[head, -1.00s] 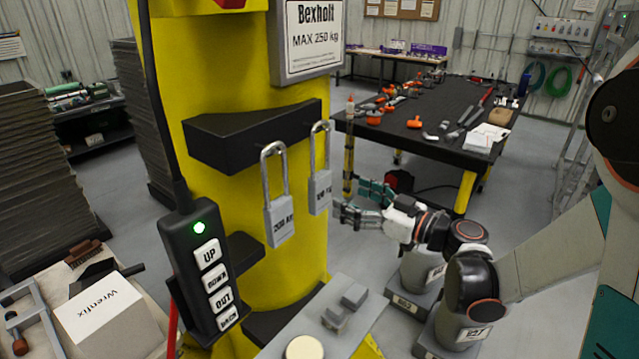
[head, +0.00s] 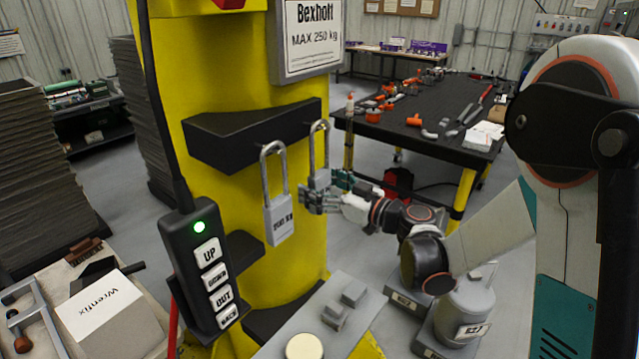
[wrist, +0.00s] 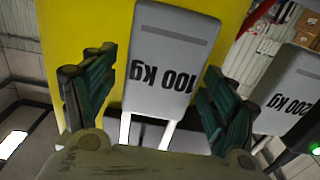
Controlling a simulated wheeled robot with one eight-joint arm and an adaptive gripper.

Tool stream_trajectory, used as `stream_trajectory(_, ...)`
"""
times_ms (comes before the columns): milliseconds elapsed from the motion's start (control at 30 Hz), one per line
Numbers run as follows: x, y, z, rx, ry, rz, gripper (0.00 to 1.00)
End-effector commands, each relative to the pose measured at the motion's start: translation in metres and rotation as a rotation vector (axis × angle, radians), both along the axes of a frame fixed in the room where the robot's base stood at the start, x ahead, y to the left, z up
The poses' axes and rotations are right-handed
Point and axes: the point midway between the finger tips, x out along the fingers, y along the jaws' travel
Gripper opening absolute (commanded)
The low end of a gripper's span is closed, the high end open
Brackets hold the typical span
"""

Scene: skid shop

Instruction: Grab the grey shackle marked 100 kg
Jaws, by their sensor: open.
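The grey shackle marked 100 kg (wrist: 165,60) fills the middle of the wrist view, its lettering upside down. In the head view it (head: 319,179) is the right one of two shackles hanging from a black bracket (head: 232,138). My gripper (wrist: 157,68) is open, with one green-padded finger on each side of its body. Gaps show between the pads and the body. In the head view my gripper (head: 322,191) covers the lower part of this shackle. The other grey shackle (head: 279,220) hangs to its left; it is marked 200 kg in the wrist view (wrist: 290,92).
A yellow column (head: 300,255) stands behind the shackles. A black push-button pendant (head: 203,265) hangs at left. A grey ledge (head: 345,318) with small blocks lies below. A black table (head: 395,140) with tools stands behind at right.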

Motion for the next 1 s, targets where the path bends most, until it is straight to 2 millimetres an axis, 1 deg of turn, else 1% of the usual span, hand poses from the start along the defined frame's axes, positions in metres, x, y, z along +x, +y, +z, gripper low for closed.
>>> stream_trajectory(33, 0.0, 0.0, 0.0, 0.0, 0.0, 0.0, 0.78)
stream_trajectory(67, 0.0, 0.0, 0.0, 0.0, 0.0, 0.0, 0.76)
stream_trajectory(100, 0.0, 0.0, 0.0, 0.0, 0.0, 0.0, 0.67)
stream_trajectory(167, 0.0, 0.0, 0.0, 0.0, 0.0, 0.0, 0.53)
stream_trajectory(200, 0.0, 0.0, 0.0, 0.0, 0.0, 0.0, 0.44)
stream_trajectory(267, 0.0, 0.0, 0.0, 0.0, 0.0, 0.0, 0.31)
stream_trajectory(300, 0.0, 0.0, 0.0, 0.0, 0.0, 0.0, 0.22)
stream_trajectory(333, 0.0, 0.0, 0.0, 0.0, 0.0, 0.0, 0.15)
stream_trajectory(600, 0.0, -0.001, 0.001, 0.001, 0.0, 0.0, 0.15)
stream_trajectory(767, -0.002, -0.003, 0.005, 0.001, 0.0, -0.001, 0.15)
stream_trajectory(867, -0.003, -0.004, 0.012, 0.001, 0.0, -0.001, 0.15)
stream_trajectory(1000, -0.003, -0.004, 0.031, 0.001, 0.0, -0.001, 0.15)
